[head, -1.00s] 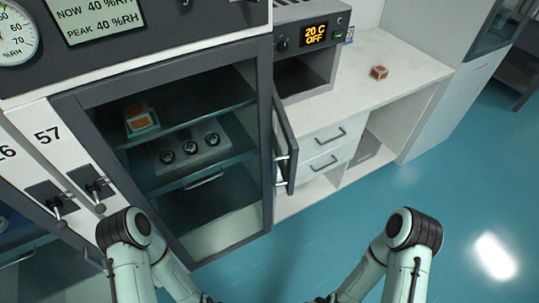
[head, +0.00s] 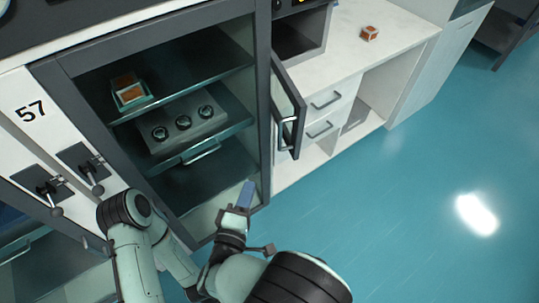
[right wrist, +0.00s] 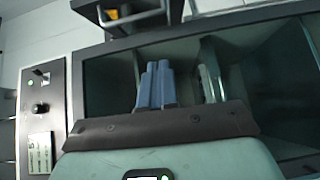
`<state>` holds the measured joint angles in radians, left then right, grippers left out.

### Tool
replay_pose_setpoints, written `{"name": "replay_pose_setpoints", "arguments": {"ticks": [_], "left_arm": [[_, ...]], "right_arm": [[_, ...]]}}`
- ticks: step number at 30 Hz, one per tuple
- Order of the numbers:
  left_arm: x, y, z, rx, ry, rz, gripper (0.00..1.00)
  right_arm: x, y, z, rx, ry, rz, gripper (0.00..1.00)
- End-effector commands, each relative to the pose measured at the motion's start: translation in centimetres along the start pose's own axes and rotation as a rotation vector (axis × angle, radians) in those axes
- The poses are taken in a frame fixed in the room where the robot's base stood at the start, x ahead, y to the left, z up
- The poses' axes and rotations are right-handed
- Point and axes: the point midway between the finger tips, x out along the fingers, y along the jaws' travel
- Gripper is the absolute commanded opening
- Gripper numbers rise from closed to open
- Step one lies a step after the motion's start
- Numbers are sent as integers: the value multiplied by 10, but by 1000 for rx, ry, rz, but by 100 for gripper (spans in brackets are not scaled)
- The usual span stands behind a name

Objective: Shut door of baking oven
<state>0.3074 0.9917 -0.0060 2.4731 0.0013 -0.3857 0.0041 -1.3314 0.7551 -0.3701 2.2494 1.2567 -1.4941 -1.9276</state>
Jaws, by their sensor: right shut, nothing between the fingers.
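The baking oven (head: 312,32) stands on the white counter at the upper middle of the head view; its dark cavity shows. Its door (head: 287,90), a dark-framed glass panel, stands open, jutting toward me from the oven's left side, with a handle (head: 285,131) near its free end. My right gripper (head: 247,193) is shut and empty, below and left of the door's free end and apart from it. Its blue fingers (right wrist: 157,88) are together in the right wrist view. My left gripper is not clearly in view; only the left arm shows.
A dark cabinet (head: 262,110) with shelves and items inside stands left of the door. White drawers (head: 325,110) sit beneath the counter (head: 375,50), which carries a small orange-topped box (head: 369,33). Blue floor (head: 390,210) is free at the right.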

Motion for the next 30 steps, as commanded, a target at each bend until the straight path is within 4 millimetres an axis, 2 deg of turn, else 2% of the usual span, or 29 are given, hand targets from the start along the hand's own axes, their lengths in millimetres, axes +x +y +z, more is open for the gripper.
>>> {"name": "replay_pose_setpoints", "arguments": {"ticks": [2, 5, 8, 20, 21, 24, 30], "left_arm": [[1, 0, 0, 0, 0, 0, 95], [1, 0, 0, 0, 0, 0, 95], [1, 0, 0, 0, 0, 0, 95], [1, 0, 0, 0, 0, 0, 95], [2, 0, 0, 0, -1, 0, 95], [2, -1, 0, 0, -1, 0, 95], [2, -1, 0, 0, -1, 0, 95]], "right_arm": [[-5, 8, -2, -18, -7, 21, 0], [-1, 11, -2, -25, -13, 27, 0], [12, 10, -1, -25, -14, 25, 0], [95, 12, 0, -25, -12, 25, 0], [100, 12, 5, -25, -13, 24, 0], [110, 12, 16, -26, -12, 23, 0], [120, 13, 26, -24, -7, 23, 0]]}}
